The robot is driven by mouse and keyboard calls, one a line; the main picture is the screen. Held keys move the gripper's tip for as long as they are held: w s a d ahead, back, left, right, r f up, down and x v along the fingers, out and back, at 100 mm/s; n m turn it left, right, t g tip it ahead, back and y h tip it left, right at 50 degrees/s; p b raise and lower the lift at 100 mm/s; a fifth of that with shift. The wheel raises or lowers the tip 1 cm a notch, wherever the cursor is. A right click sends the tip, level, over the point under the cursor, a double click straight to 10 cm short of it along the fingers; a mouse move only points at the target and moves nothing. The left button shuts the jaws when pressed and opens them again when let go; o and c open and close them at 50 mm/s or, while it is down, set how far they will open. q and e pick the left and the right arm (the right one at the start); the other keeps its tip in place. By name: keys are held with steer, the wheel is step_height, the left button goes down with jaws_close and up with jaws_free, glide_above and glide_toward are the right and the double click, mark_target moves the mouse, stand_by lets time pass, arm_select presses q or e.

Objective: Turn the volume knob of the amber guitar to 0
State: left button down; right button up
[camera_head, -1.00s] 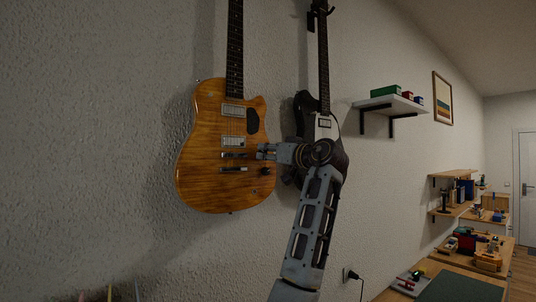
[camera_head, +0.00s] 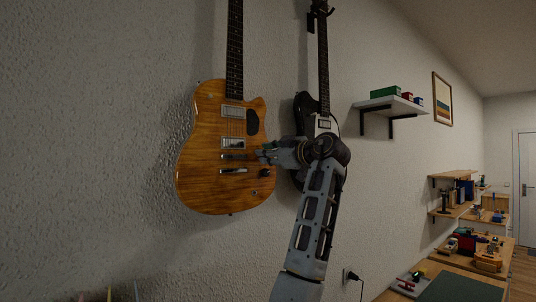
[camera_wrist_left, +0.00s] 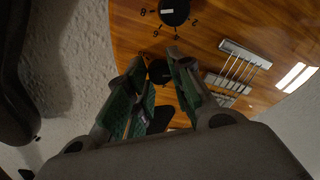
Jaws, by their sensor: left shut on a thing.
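The amber guitar (camera_head: 205,160) hangs upright on the wall in the head view. Its body also fills the top of the left wrist view (camera_wrist_left: 215,25). My left gripper (camera_head: 262,153) is at the right side of its body. In the left wrist view, the green-padded fingers (camera_wrist_left: 157,72) are shut on a dark round knob (camera_wrist_left: 160,70), whose pointer and markings are mostly hidden. A second black knob (camera_wrist_left: 174,12) with a pale pointer and printed numbers is clear of the fingers; it shows below the gripper in the head view (camera_head: 265,173). My right gripper is out of view.
A black-and-white guitar (camera_head: 303,105) hangs just right of the amber one, partly behind my left arm. A wall shelf (camera_head: 388,105) with small boxes is farther right. Workbenches with items stand at the lower right. The wall left of the amber guitar is bare.

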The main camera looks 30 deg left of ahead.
arm_select(q)
steer(key=shift+n+h, duration=0.3)
steer(key=shift+n, duration=2.2)
steer(key=c, duration=1.2)
jaws_free()
steer(key=shift+c, duration=0.2)
steer(key=v, duration=1.2)
